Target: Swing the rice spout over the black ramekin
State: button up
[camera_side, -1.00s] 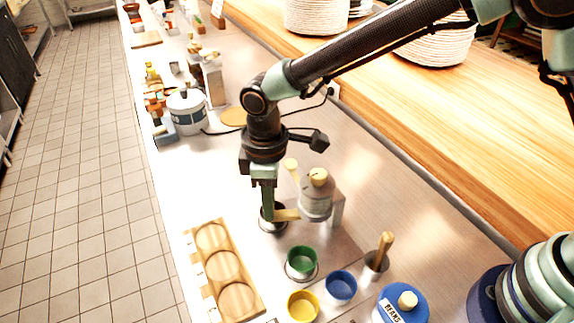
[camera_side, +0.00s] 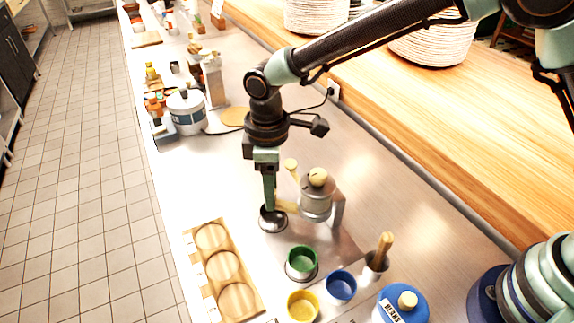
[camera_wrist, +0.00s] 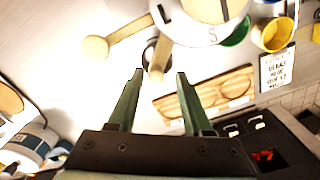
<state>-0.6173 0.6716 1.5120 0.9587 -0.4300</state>
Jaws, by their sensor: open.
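The rice dispenser (camera_side: 316,204) is a grey drum with a cream knob, on a stand right of my gripper. Its cream spout (camera_side: 286,206) points left toward the black ramekin (camera_side: 272,219), which sits on a round base under my gripper. A cream paddle handle (camera_side: 291,165) stands up behind. My gripper (camera_side: 269,205) points down with its fingers apart. In the wrist view, the spout (camera_wrist: 158,60) reaches in between my open fingertips (camera_wrist: 160,74), with the black ramekin (camera_wrist: 150,48) partly hidden behind it. I cannot tell whether a finger touches the spout.
Green (camera_side: 302,259), blue (camera_side: 341,286) and yellow (camera_side: 303,306) ramekins stand in front of the dispenser. A wooden tray (camera_side: 223,268) with round recesses lies at the front left. A pestle cup (camera_side: 375,262) and blue-lidded bean jar (camera_side: 402,304) are at right. The counter behind the tray is clear.

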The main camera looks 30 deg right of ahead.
jog(key=shift+r, duration=2.7)
jog(key=shift+d+r, duration=0.2)
jog(key=s+d+r+m+t, duration=0.2)
jog(key=d+r+m, duration=0.3)
jog(key=d, duration=0.5)
jog(key=s+d+r+m+t, duration=0.25)
jog(key=d+r, duration=0.45)
jog(key=d, duration=0.4)
jog(key=s+d+f+m+t, duration=0.1)
jog(key=s+d+m, duration=0.3)
jog(key=s+d, duration=0.2)
jog(key=shift+d, duration=0.2)
